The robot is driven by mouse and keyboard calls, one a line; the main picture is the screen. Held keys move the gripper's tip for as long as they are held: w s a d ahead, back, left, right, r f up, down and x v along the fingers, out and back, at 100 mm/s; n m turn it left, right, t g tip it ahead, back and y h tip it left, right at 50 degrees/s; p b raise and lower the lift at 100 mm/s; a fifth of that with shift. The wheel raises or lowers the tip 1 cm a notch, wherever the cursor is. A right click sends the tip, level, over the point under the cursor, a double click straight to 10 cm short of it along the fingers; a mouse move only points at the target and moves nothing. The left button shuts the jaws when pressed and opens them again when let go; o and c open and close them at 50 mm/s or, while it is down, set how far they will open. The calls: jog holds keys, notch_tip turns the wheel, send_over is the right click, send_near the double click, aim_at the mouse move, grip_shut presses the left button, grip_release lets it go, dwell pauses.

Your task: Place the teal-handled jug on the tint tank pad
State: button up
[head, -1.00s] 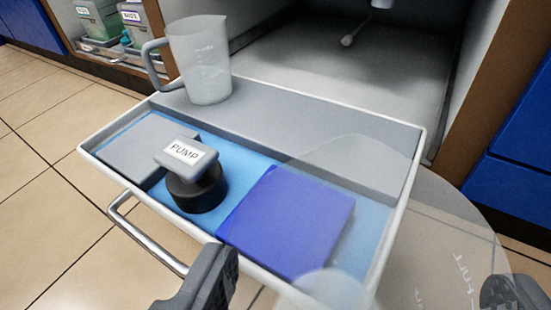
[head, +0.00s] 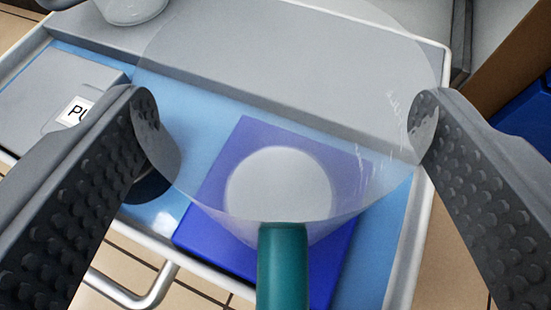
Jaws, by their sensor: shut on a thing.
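The clear jug (head: 300,90) has a wide round mouth facing me, faint white markings and a teal handle (head: 283,265) at the bottom of the view. My gripper (head: 288,120) is shut on the jug, its two dark ribbed fingers wide apart on either side of the wall. Through the jug I see a flat blue square pad (head: 335,275) in the tray. The jug's pale round base shows within the pad's outline. I cannot tell whether the base touches the pad or hangs just above it.
The pad lies in a shallow blue-lined tray with a pale rim (head: 408,235). A metal bar handle (head: 130,290) fronts the tray.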

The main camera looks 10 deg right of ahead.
jog(key=shift+f, duration=0.2)
jog(key=o, duration=1.3)
jog(key=shift+c, duration=0.2)
jog(key=p+v, duration=0.4)
jog(key=v, duration=0.8)
